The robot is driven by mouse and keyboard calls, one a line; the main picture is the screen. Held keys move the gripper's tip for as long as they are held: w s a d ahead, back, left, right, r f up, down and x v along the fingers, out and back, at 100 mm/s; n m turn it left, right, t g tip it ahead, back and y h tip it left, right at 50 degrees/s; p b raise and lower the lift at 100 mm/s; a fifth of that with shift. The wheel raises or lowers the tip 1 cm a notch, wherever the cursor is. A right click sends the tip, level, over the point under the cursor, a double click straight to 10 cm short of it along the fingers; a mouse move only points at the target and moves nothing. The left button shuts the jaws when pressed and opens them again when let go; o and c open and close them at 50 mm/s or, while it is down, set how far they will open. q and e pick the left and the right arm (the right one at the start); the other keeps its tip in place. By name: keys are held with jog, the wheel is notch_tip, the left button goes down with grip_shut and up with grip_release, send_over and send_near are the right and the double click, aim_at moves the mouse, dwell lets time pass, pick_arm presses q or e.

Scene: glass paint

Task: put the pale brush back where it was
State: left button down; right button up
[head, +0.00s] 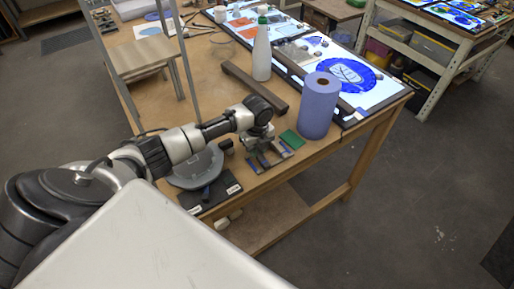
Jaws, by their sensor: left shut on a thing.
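My left gripper (268,158) reaches in from the left and points down low over the table's near right part. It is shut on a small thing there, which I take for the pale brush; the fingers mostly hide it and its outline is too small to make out. A dark mat (222,197) with white labels lies at the near table edge, left of the gripper. A dark blue-handled tool (206,194) lies on it. My right gripper is not in view.
A blue paper roll (319,105) stands right of the gripper, with a green pad (292,138) between. A grey round plate (195,167) lies left. A white bottle (262,50), a dark bar (254,87) and a lit panel (375,85) are farther back. Bare wood (210,85) lies mid-table.

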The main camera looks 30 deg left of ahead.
pick_arm(q)
jog(key=shift+f, duration=0.25)
dwell(0.4)
jog(key=c, duration=0.9)
grip_release()
